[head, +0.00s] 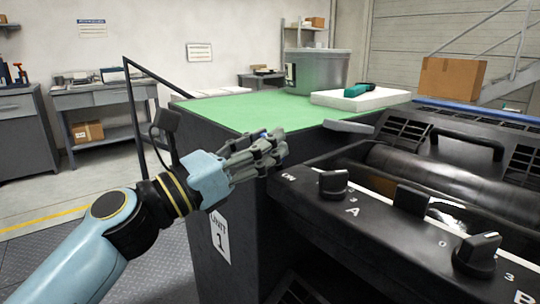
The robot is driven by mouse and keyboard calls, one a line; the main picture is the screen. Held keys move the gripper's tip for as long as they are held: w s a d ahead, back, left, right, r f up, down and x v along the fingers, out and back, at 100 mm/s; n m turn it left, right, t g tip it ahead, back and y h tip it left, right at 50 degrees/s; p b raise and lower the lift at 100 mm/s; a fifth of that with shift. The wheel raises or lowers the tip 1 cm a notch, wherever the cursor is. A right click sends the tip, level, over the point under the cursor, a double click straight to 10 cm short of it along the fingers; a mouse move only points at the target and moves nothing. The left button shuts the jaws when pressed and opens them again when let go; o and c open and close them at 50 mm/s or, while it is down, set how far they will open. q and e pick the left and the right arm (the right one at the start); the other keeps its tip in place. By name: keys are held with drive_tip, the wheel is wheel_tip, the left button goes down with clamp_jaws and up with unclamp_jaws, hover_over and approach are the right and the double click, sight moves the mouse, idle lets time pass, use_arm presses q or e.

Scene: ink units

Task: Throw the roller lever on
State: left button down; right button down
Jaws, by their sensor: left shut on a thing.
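My left gripper (262,155) comes in from the left and is closed at the left end of the black ink unit's control panel (309,197). A small white marking, which seems to read ON, sits on the panel just right of the fingers. The fingers are shut around the roller lever, which they hide almost wholly, so I cannot tell its angle. My right gripper is out of view.
Black knobs A (333,183) and B (476,254) stand on the panel, with a black block (411,199) between them. A dark roller (440,178) lies behind. A green-topped surface (250,110) holds a grey bin (318,72) and a white slab (359,98).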

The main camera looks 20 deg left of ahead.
use_arm(q)
drive_tip(key=shift+s+a+f, duration=0.1)
drive_tip(key=shift+s+f, duration=0.1)
drive_tip(key=shift+f, duration=0.35)
drive_tip(key=c, duration=1.2)
unclamp_jaws()
drive_tip(key=shift+a, duration=0.1)
drive_tip(key=shift+r, duration=0.2)
drive_tip(key=v, duration=1.2)
drive_tip(key=shift+s, duration=0.15)
